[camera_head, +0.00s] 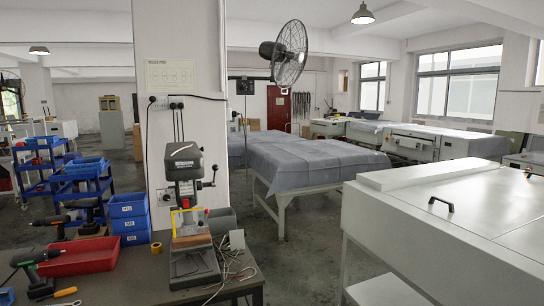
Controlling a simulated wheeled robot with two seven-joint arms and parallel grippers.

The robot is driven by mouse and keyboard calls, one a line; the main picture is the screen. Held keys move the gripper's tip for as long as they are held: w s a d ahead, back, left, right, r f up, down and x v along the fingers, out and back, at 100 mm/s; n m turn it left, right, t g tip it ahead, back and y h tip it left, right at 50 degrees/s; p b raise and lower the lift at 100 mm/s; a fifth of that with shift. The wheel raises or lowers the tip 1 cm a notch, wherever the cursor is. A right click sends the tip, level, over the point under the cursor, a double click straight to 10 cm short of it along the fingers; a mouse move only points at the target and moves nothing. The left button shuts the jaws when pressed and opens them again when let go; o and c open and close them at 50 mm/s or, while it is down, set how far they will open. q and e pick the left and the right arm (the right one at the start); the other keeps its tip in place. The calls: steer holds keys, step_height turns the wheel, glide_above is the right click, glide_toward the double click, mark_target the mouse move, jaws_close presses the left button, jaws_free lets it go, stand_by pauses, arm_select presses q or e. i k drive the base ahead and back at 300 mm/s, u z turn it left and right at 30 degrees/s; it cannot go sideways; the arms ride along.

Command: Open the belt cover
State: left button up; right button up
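A large white machine (392,233) stands at the right and runs out of the picture. A flat light-grey cover (480,208) lies level on its top and looks closed. A black bar handle (441,204) is fixed on the cover near its left edge. Another small dark handle (528,173) shows at the far right. No lettering marks which panel is the belt cover. Neither of my grippers is in view.
A workbench (140,271) at the lower left holds a drill press (186,190), a red tray (80,257), blue bins (130,220) and tools. A sheet-covered table (310,160) stands behind. Grey floor (301,255) is clear between the bench and the white machine.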

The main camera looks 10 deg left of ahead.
mark_target(178, 155)
steer(key=z, duration=0.05)
steer(key=k, duration=0.35)
steer(key=z, duration=0.7)
steer(key=i, duration=1.75)
steer(key=u, duration=1.75)
steer(key=i, duration=0.7)
steer(key=u, duration=0.65)
